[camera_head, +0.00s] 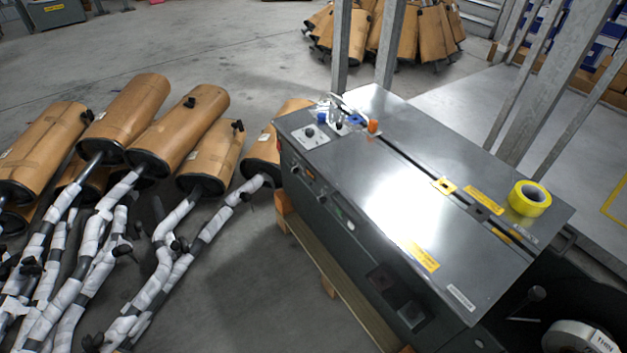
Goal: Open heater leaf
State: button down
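A dark grey strapping-type machine (400,200) stands right of centre, its flat metal top facing up. A long narrow slot (415,167) runs across the top, with a yellow-marked piece (444,186) on it. At the far left end of the top is a small cluster of clear and metal parts (345,116) with blue pieces and an orange piece (373,126). I cannot make out which part is the heater leaf, or whether it is open or shut. My gripper is not in view.
A yellow tape roll (530,198) sits on the machine's right end. Brown wrapped mufflers (180,130) with white-wrapped pipes lie to the left; more are piled at the back (390,32). Metal posts (388,45) stand close behind the machine. Grey floor (230,40) is clear beyond the mufflers.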

aim_at(469, 268)
jog(key=i+j, duration=0.35)
jog(key=i, duration=0.15)
jog(key=i+j, duration=0.35)
jog(key=i+l+z, duration=0.05)
jog(key=i, duration=0.05)
